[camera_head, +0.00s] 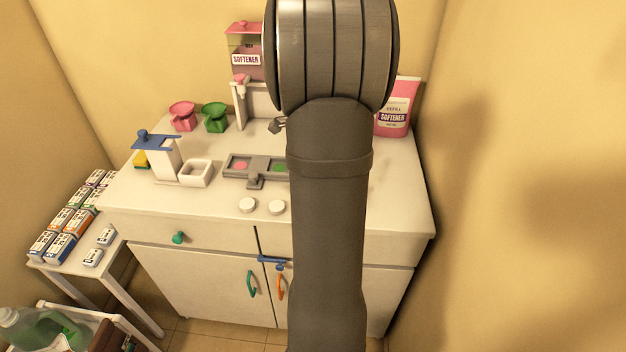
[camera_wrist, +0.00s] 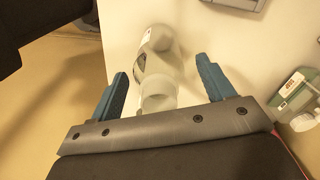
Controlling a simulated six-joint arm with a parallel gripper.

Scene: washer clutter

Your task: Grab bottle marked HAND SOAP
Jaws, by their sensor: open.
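In the wrist view my gripper (camera_wrist: 162,70) is open, its two blue fingers spread. A pale translucent bottle (camera_wrist: 158,70) with a light cap shows in the gap between the fingers. I cannot tell whether they touch it, and its label is turned away and unreadable. Another bottle (camera_wrist: 292,92) with a green and white label and a white cap is at the right edge; its print is too small to read. No HAND SOAP label is readable. In the head view my arm hides the gripper and these bottles.
The white cabinet top (camera_head: 385,200) holds a pink SOFTENER refill (camera_head: 397,108), a SOFTENER dispenser (camera_head: 245,58), pink and green scoops, a grey tray (camera_head: 240,178) and white round lids. A side table (camera_head: 65,262) with small boxes stands left. A wall bounds the right.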

